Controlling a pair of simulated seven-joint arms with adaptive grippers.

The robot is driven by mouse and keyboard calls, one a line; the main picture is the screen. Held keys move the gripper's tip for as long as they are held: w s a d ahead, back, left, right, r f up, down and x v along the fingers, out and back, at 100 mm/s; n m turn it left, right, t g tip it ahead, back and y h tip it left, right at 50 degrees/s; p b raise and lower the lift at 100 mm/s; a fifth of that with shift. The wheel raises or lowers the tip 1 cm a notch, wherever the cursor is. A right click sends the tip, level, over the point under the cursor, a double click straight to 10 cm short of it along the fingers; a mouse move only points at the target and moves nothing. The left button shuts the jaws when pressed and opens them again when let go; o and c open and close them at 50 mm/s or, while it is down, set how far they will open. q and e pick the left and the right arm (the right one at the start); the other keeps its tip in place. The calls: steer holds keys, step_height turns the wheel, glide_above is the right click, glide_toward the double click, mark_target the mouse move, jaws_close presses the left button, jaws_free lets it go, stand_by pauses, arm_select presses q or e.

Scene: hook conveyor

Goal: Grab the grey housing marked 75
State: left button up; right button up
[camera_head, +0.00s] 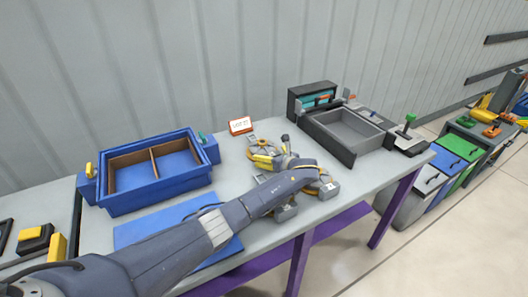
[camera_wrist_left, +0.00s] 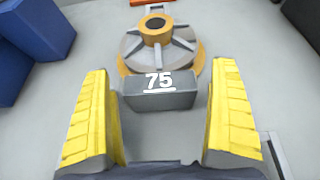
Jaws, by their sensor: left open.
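The grey housing marked 75 (camera_wrist_left: 158,45) stands ahead of my left gripper in the left wrist view. It has a ribbed grey body, yellow-orange rings and a grey block in front with a white 75. In the head view the housing (camera_head: 262,143) is partly hidden by my left gripper (camera_head: 272,160). In the wrist view the yellow fingers of my left gripper (camera_wrist_left: 160,95) are open, one on each side of the block, with gaps on both sides. I cannot tell how high they are above the table. My right gripper is not in view.
Another grey and yellow housing (camera_head: 327,187) is partly behind my left arm. A blue divided tray (camera_head: 155,195) stands left, a blue mat (camera_head: 135,233) in front. A small orange-framed sign (camera_head: 240,125) stands behind the housing. A grey bin (camera_head: 327,145) is at the right.

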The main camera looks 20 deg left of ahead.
arm_select(q)
steer(key=c, duration=1.6)
steer(key=shift+r, duration=0.1)
steer(key=shift+c, duration=0.2)
